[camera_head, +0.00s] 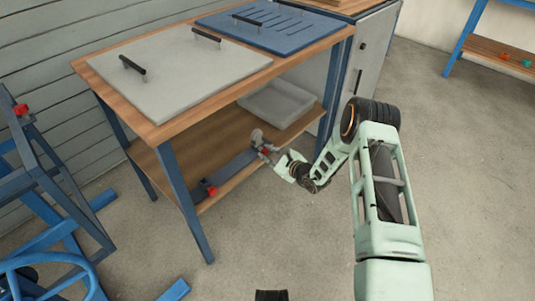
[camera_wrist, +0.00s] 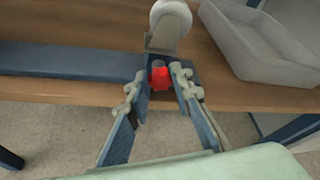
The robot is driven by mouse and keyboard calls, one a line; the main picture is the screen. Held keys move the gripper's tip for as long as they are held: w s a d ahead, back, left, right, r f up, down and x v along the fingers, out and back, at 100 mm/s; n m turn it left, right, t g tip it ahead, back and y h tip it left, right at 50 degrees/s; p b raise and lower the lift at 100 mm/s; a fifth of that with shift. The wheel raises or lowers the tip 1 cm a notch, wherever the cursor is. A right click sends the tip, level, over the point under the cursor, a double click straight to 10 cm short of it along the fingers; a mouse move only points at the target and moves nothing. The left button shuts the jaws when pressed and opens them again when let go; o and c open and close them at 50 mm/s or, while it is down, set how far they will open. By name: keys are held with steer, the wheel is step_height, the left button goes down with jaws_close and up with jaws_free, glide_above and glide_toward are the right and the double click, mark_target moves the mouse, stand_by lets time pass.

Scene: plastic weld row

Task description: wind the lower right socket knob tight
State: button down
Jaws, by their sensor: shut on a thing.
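A red socket knob (camera_wrist: 159,78) sits at the right end of a long dark blue-grey bar on the lower shelf. My gripper (camera_wrist: 160,90) has its two fingers on either side of this knob and is shut on it. In the head view my gripper (camera_head: 269,153) reaches in at the shelf's front edge, and little of the knob shows there. A second red knob (camera_head: 211,190) is at the left end of the same bar (camera_head: 232,169). A round grey piece (camera_wrist: 171,22) stands upright just behind the held knob.
A pale grey tray (camera_wrist: 262,45) lies on the lower shelf (camera_head: 185,158) to the right of the bar. A blue table leg (camera_head: 187,205) stands left of my arm. Grey and blue panels with black handles lie on the table top. A blue frame (camera_head: 60,190) stands at the far left.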

steer(key=shift+n+t, duration=0.3)
steer(key=shift+n, duration=0.2)
steer(key=c, duration=1.7)
jaws_free()
